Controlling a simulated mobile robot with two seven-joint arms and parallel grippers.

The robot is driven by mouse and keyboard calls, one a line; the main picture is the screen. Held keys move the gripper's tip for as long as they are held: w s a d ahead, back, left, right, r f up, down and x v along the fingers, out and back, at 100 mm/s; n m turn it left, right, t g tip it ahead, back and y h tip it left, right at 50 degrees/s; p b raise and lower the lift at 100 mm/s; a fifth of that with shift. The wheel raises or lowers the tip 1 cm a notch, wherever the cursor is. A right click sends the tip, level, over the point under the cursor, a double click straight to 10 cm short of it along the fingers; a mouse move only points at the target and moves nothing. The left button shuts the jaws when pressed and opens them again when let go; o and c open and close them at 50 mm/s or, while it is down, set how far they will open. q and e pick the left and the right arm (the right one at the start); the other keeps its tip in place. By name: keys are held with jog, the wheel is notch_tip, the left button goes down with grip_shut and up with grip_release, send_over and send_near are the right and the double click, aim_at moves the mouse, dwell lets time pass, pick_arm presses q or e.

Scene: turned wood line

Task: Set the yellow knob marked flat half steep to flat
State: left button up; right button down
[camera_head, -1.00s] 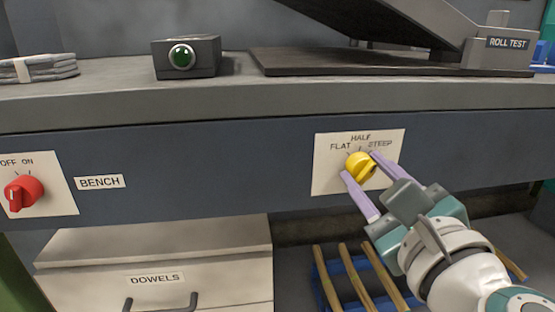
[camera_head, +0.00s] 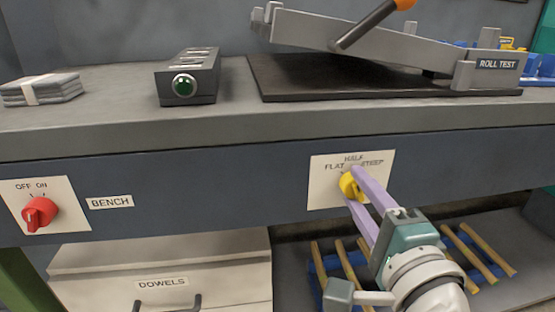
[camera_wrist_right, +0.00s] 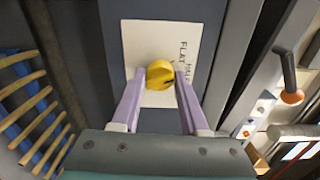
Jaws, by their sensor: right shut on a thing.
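The yellow knob (camera_head: 349,186) sits on a cream plate (camera_head: 322,190) on the bench's dark front, under the words flat, half and steep. My right gripper (camera_head: 357,184) reaches it from the lower right, its lilac fingers on either side of the knob and shut on it. In the right wrist view the knob (camera_wrist_right: 160,75) sits between the fingertips, with a dark mark toward its right side. A finger covers part of the lettering, and I cannot tell which word the knob points to. My left gripper is not in view.
Above is the roll test board (camera_head: 375,42), gently sloped over a dark base (camera_head: 310,82). A red off/on knob (camera_head: 40,213) is at left, a box with a green button (camera_head: 184,85) on the bench. A dowels drawer (camera_head: 200,268) and a rack of wooden rods (camera_head: 480,250) are below.

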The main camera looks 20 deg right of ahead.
jog(key=n+p, duration=0.1)
jog(key=n, duration=0.2)
jog(key=shift+r, duration=0.1)
jog(key=shift+n+p, duration=0.4)
jog(key=shift+n, duration=0.2)
jog(key=shift+c, duration=2.1)
grip_release()
jog(key=shift+s, duration=0.1)
